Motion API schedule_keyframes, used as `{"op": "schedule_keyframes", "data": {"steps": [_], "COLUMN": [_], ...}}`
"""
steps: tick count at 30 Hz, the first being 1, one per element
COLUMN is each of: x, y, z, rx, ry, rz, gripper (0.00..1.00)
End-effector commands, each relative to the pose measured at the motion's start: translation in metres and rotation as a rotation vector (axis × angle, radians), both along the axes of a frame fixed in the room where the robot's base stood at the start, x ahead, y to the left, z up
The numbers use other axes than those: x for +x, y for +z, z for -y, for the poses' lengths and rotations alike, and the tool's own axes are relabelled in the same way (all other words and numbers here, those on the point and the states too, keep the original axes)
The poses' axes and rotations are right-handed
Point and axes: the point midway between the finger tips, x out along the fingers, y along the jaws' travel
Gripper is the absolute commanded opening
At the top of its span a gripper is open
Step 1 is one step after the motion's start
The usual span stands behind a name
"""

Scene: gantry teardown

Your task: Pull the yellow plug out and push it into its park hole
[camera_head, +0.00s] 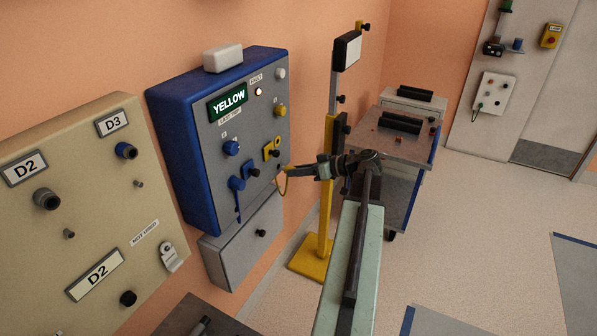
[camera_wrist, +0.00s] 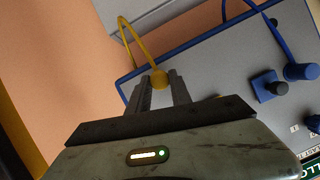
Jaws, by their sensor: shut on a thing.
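The yellow plug (camera_wrist: 160,79) is between the tips of my gripper (camera_wrist: 161,92) in the wrist view, and the fingers are shut on it. Its yellow cord (camera_wrist: 126,38) loops up and away from it. In the head view my gripper (camera_head: 291,170) is at the right edge of the blue-framed panel (camera_head: 182,150), and the yellow cord (camera_head: 281,184) hangs below it. The plug itself is mostly hidden there. A yellow square plate (camera_head: 276,142) is on the panel just above the gripper. I cannot tell whether the plug tip touches the panel.
A lit sign (camera_head: 228,102) reads YELLOW. A yellow-footed post (camera_head: 326,215) stands close behind my arm. A beige panel (camera_head: 75,210) is at left.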

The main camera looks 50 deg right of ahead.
Motion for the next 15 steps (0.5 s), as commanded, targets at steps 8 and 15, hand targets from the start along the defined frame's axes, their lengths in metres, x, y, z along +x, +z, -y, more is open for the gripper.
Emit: {"op": "schedule_keyframes", "data": {"steps": [8, 15], "x": [0.006, 0.012], "y": [0.000, 0.000], "z": [-0.001, -0.003], "rx": [0.000, 0.000], "ry": [0.000, 0.001], "rz": [0.000, 0.000], "gripper": [0.00, 0.00]}}
